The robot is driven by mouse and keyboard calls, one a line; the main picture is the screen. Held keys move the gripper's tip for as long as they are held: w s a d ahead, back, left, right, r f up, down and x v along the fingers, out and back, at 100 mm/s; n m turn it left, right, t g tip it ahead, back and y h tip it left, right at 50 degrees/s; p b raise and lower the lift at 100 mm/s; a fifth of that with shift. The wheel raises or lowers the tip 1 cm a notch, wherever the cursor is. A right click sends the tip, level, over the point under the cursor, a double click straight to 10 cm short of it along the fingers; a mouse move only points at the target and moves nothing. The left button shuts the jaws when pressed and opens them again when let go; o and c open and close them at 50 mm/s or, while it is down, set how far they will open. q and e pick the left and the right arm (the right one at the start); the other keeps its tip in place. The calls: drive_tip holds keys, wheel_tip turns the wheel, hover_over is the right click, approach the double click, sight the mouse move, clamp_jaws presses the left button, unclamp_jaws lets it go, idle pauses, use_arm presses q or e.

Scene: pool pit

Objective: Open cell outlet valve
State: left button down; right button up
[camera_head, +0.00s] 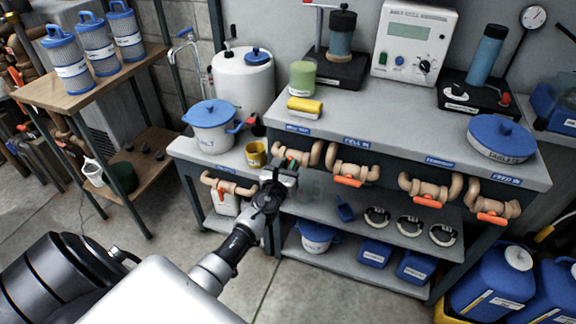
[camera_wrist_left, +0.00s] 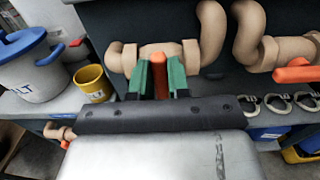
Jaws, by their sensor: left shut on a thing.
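My left gripper (camera_head: 283,170) is at the leftmost valve (camera_head: 300,154) under the bench's front edge. In the left wrist view, its green fingers (camera_wrist_left: 159,80) are shut on that valve's orange handle (camera_wrist_left: 158,72), one on each side. The handle looks upright there, across the tan pipe body (camera_wrist_left: 190,52). The label above this valve (camera_head: 298,129) is too small to read surely, so I cannot tell which valve it names. The neighbouring valve (camera_head: 352,174), under a label like "CELL IN", has its orange handle lying along the pipe. My right gripper is not in view.
More orange-handled valves (camera_head: 430,190) run along the bench front to the right. Another valve (camera_head: 228,185) sits lower left. A yellow cup (camera_head: 256,155) and a white pot with blue lid (camera_head: 210,130) stand close by. A shelf with clamp rings (camera_head: 408,226) lies below.

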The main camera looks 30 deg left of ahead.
use_arm(q)
drive_tip(key=shift+n, duration=0.3)
drive_tip(key=n+b, duration=0.1)
drive_tip(key=n, duration=0.4)
drive_tip(key=a+f+n+b, duration=0.1)
drive_tip(key=n, duration=0.5)
drive_tip(key=f+n+b, duration=0.1)
drive_tip(key=n+b, duration=0.1)
drive_tip(key=n, duration=0.4)
drive_tip(key=shift+s+a, duration=0.25)
drive_tip(key=shift+a, duration=0.15)
drive_tip(key=shift+n, duration=0.3)
drive_tip(key=c, duration=1.1)
unclamp_jaws()
drive_tip(key=v, duration=1.1)
drive_tip(key=shift+a, duration=0.1)
